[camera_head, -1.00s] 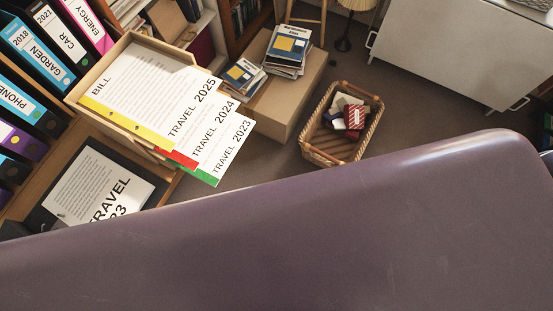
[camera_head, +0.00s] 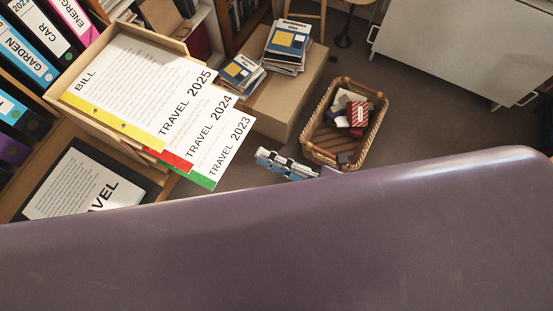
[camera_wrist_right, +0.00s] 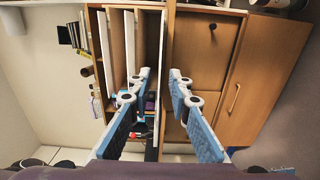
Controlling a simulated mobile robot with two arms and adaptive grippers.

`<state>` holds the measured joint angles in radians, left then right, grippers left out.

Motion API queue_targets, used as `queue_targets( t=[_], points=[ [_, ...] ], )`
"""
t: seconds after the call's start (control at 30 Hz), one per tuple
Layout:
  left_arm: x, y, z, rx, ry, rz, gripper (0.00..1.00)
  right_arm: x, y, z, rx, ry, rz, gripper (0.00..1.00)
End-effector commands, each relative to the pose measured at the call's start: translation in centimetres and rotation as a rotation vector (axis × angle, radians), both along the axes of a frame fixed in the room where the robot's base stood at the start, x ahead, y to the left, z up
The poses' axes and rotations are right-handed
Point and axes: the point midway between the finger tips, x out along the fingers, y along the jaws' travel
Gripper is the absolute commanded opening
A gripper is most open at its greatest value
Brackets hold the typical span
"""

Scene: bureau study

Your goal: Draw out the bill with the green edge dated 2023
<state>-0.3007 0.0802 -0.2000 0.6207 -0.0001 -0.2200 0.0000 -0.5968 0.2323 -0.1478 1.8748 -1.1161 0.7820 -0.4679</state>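The bill with the green edge (camera_head: 234,140), marked TRAVEL 2023, is the lowest of three fanned sheets sticking out of a wooden tray (camera_head: 128,36). Most of it is hidden under the red-edged 2024 sheet (camera_head: 208,127) and the yellow-edged 2025 sheet (camera_head: 140,85). Its right strip and green corner show. My right gripper (camera_head: 270,163) is in the air to the right of the green corner, apart from it. The bill cannot be made out there. My left gripper is not in view.
A black folder (camera_head: 75,155) with a white TRAVEL sheet lies below the tray. Binders (camera_head: 30,55) stand at the left. A cardboard box (camera_head: 290,105) with magazines (camera_head: 287,45) and a wicker basket (camera_head: 318,152) stand on the floor to the right. Bare floor lies between.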

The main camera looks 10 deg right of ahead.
Motion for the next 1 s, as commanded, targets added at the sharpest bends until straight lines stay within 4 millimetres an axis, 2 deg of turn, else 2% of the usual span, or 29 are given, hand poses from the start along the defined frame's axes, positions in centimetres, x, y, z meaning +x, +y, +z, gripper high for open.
queue_targets(
  t=[0.5, 0.7, 1.0],
  points=[
    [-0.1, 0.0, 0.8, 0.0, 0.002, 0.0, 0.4, 3.5, 4.7, 0.1, 0.002, 0.001, -0.001, 0.18],
    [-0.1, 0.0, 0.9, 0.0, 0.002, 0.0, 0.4, 4.0, 5.4, 0.0, 0.001, 0.002, -0.001, 0.18],
    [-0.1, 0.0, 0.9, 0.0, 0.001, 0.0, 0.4, 4.1, 5.5, 0.0, 0.001, 0.002, -0.001, 0.18]
  ],
)
